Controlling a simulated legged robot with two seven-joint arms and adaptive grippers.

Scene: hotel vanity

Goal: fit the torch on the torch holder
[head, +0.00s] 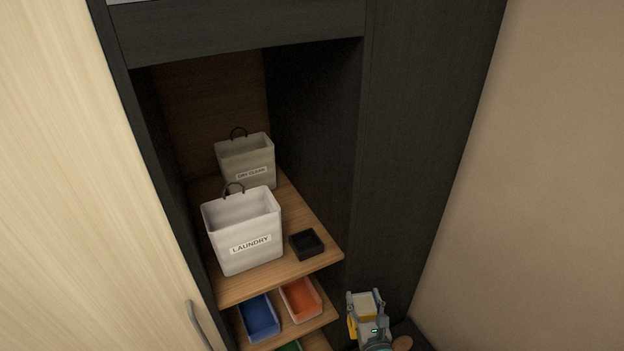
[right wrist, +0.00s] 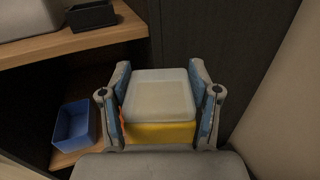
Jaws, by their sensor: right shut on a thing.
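The torch (right wrist: 160,100) looks like a boxy block with a pale square top face and a yellow body. My right gripper (right wrist: 159,67) is shut on it, one finger on each side. In the head view the torch (head: 364,304) shows at the bottom, held by my right gripper (head: 366,297) to the right of the shelves. A small square black open box (head: 306,244), which may be the torch holder, sits at the right front of the upper shelf. It also shows in the right wrist view (right wrist: 91,16). The torch is apart from it. My left gripper is not in view.
A white laundry basket (head: 240,232) stands left of the black box, with a dry-clean basket (head: 247,160) behind. Blue (head: 259,318) and orange (head: 301,299) bins sit on the shelf below. A dark cabinet panel (head: 420,130) and beige wall (head: 540,200) bound the right.

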